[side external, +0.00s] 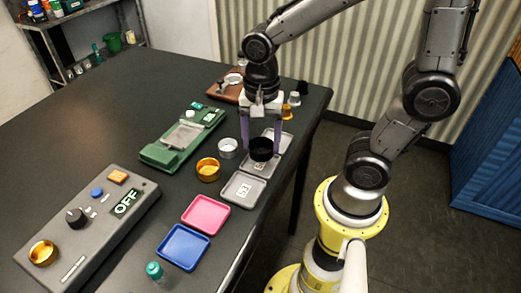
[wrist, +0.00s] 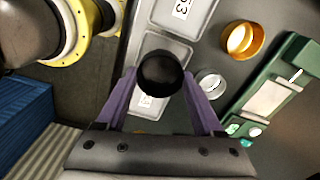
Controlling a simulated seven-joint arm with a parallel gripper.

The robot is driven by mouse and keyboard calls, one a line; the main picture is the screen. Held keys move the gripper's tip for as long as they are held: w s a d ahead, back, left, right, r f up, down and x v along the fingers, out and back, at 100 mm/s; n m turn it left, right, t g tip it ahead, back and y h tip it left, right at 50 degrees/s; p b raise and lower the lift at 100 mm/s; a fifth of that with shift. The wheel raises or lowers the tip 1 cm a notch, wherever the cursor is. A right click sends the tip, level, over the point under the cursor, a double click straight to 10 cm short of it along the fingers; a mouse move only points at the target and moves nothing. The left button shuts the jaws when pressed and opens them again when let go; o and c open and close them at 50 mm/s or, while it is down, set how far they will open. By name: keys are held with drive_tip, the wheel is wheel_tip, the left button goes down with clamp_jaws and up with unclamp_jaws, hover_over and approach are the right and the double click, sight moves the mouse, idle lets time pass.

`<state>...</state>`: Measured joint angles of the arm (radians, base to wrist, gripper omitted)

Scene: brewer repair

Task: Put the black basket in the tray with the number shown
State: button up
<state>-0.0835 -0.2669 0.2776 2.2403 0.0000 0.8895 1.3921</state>
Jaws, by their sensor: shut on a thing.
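The black basket (side external: 261,149) is a small round dark cup, held upright between the purple fingers of my gripper (side external: 262,152). It also shows in the wrist view (wrist: 160,73) between the fingertips (wrist: 160,76). It is over the row of grey trays, around the middle tray (side external: 275,168); I cannot tell whether it touches down. The near grey tray (side external: 232,196) holds a number card (side external: 243,190); in the wrist view a card (wrist: 181,9) seems to read 53. Another card (wrist: 148,102) lies partly visible past the basket, its number unclear. The far grey tray (side external: 281,134) is partly hidden.
A gold cup (side external: 208,170) and a silver cup (side external: 227,148) stand left of the trays. A green device (side external: 180,140) lies beyond them. Pink (side external: 206,215) and blue (side external: 184,247) trays are nearer, beside a grey control box (side external: 85,230) with an OFF display.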

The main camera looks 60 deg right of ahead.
sight(260, 152)
drive_tip(key=shift+w+f, duration=0.1)
drive_tip(key=shift+f, duration=1.55)
drive_tip(key=shift+f, duration=0.15)
drive_tip(key=o, duration=1.5)
wheel_tip(260, 152, up, 12)
drive_tip(key=s+n+t, duration=0.2)
drive_tip(key=n, duration=0.3)
drive_tip(key=s+d+n+t, duration=0.1)
drive_tip(key=s+n, duration=0.1)
drive_tip(key=n, duration=0.3)
drive_tip(key=s+d+n+t, duration=0.1)
drive_tip(key=s+n+t, duration=0.1)
drive_tip(key=n, duration=0.3)
drive_tip(key=shift+s+r+t, duration=0.15)
drive_tip(key=shift+r+t, duration=0.15)
